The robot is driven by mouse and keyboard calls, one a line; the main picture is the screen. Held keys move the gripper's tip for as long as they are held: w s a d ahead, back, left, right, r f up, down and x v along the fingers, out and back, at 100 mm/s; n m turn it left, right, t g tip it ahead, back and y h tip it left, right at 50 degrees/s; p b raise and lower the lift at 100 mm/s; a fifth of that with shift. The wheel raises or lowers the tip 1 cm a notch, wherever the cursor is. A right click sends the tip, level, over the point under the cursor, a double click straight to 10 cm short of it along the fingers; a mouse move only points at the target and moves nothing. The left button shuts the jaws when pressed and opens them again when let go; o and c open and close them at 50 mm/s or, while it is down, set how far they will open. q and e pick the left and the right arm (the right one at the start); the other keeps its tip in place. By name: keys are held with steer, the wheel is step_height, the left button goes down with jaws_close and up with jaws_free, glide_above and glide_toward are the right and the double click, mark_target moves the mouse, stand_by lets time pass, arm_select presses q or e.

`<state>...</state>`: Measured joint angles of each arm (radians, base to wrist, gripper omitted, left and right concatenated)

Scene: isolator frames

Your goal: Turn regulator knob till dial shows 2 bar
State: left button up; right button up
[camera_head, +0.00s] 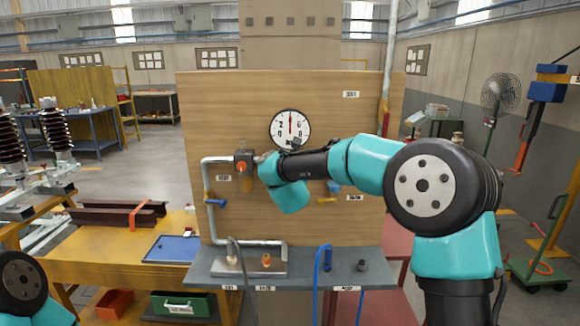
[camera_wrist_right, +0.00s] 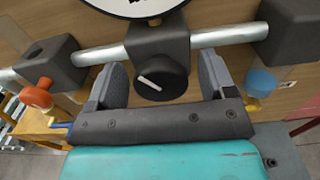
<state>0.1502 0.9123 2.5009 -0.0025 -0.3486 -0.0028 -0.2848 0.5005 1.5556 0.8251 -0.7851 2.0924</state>
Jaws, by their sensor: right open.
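The round white pressure dial (camera_head: 290,129) is on the wooden panel, its red needle pointing straight up, between the 2 on the left and the 6 on the right. Only its lower edge (camera_wrist_right: 135,5) shows in the right wrist view. The black regulator knob (camera_wrist_right: 160,84), with a white mark slanting across its face, sits below the dial. My right gripper (camera_wrist_right: 162,70) is open, one finger on each side of the knob, with visible gaps. In the head view my right arm hides the knob and the fingers. My left gripper is out of view.
A grey pipe (camera_wrist_right: 215,37) runs sideways through the regulator. An orange knob (camera_wrist_right: 37,93) is to the left and a blue knob (camera_wrist_right: 260,82) to the right of the gripper. A shelf (camera_head: 310,268) with hoses stands below the panel (camera_head: 215,100).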

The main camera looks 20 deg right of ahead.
steer(key=c, duration=0.9)
steer(key=shift+n, duration=0.3)
steer(key=n, duration=0.6)
steer(key=shift+w+a+n, duration=0.1)
steer(key=shift+a+n, duration=0.05)
steer(key=shift+n, duration=0.15)
steer(key=n, duration=0.7)
steer(key=shift+f, duration=0.15)
stand_by(0.3)
steer(key=o, duration=0.9)
